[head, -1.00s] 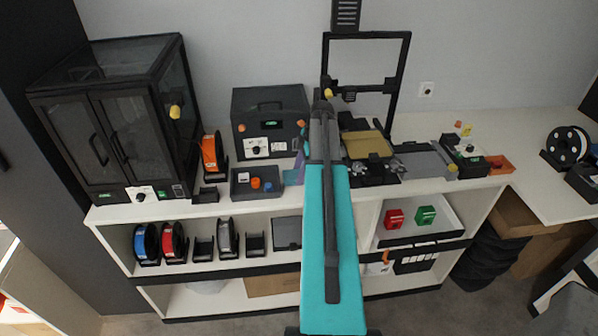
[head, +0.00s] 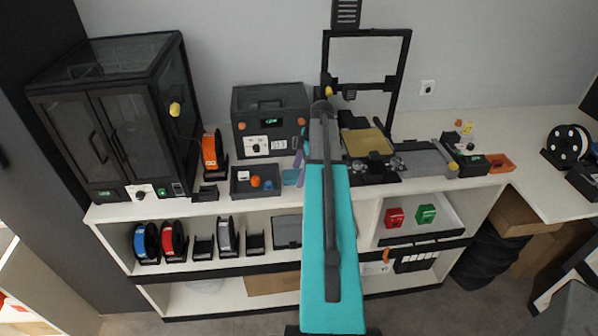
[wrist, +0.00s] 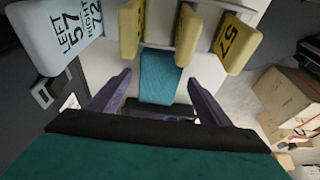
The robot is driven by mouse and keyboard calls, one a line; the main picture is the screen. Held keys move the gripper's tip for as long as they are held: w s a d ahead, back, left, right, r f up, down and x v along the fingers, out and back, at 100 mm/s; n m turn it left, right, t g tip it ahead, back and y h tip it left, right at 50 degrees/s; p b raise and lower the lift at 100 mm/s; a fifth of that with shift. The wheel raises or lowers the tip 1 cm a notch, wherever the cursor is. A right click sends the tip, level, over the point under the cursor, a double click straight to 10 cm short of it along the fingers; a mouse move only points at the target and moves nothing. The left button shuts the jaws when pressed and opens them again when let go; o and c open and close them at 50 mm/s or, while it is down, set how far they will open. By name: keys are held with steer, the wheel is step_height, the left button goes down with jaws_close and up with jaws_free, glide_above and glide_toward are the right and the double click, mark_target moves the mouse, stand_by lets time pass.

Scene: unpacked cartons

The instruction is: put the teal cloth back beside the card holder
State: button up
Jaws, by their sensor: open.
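The teal cloth (wrist: 160,78) lies flat on the white top, in the gap between my fingers in the wrist view.
A light blue block (wrist: 55,35) with printed numbers is at upper left in the wrist view. The dark tray (head: 240,190) holds small coloured pieces. A black box (head: 270,120) stands behind, and a printer with a gold plate (head: 366,142) is to the right.

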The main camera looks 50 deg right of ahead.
steer(key=shift+r, duration=0.15)
steer(key=b+v, duration=0.4)
steer(key=v, duration=0.9)
steer(key=shift+r, duration=0.25)
stand_by(0.5)
